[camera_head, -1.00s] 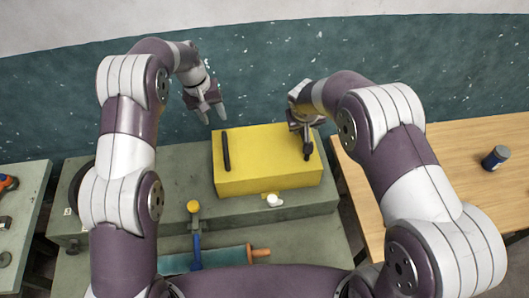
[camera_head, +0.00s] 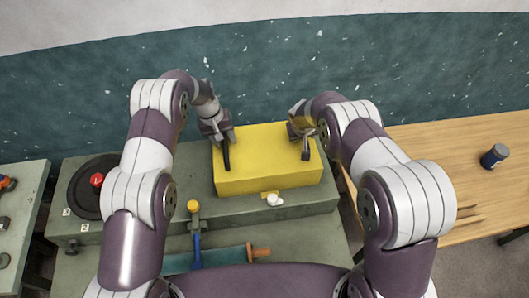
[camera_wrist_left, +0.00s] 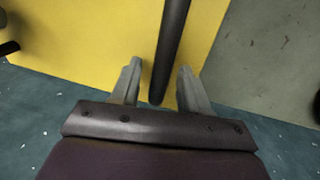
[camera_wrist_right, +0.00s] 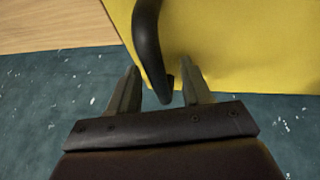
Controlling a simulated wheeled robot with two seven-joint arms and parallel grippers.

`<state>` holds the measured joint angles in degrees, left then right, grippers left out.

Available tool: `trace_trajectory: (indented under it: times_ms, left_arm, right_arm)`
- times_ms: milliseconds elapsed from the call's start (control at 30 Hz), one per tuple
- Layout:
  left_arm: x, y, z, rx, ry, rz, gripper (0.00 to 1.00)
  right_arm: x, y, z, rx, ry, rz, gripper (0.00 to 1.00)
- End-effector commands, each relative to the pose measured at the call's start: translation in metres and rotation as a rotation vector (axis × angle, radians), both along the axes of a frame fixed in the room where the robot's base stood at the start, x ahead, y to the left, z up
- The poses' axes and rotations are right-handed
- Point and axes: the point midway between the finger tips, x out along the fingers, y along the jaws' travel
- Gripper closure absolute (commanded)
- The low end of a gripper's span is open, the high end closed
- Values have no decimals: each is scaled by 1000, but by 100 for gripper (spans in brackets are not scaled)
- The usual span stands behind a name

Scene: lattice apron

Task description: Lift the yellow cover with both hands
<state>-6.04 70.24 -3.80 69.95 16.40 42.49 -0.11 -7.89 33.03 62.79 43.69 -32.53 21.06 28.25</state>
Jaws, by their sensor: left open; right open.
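The yellow cover (camera_head: 265,162) is a box shape on the grey-green bench, with a black bar handle on each side of its top. My left gripper (camera_head: 222,138) is at the far end of the left handle (camera_head: 227,154). In the left wrist view the open fingers (camera_wrist_left: 158,85) stand on either side of that handle (camera_wrist_left: 170,45). My right gripper (camera_head: 303,151) is at the right handle, which it largely hides in the head view. In the right wrist view its open fingers (camera_wrist_right: 160,88) straddle the end of the right handle (camera_wrist_right: 150,45). Contact cannot be told.
The grey-green bench (camera_head: 190,160) carries a black disc with a red knob (camera_head: 96,181) at left. A blue-handled tool with a yellow head (camera_head: 194,215) lies in front. A wooden table (camera_head: 440,150) with a dark blue jar (camera_head: 494,156) stands at right.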

Motion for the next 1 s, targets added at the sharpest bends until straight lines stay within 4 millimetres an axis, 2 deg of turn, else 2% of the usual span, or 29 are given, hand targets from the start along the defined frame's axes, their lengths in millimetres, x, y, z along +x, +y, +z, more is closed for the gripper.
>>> trace_trajectory:
  times_ms: [300, 333, 467, 500, 1000]
  left_arm:
    - [0, -1, -3, 0, -1, 0, 55]
    - [0, -1, -3, 0, -1, 0, 58]
    - [0, -1, -3, 0, -1, 0, 100]
    - [0, -1, -3, 0, -1, 0, 100]
    - [0, -1, -3, 0, -1, 0, 100]
  right_arm:
    - [1, -1, -3, 0, -1, 0, 51]
    - [2, -1, -3, 0, -1, 0, 55]
    - [1, -1, -2, 0, -1, -1, 97]
    - [1, -1, -2, 0, -1, 0, 100]
    - [1, -1, -2, 0, -1, -1, 100]
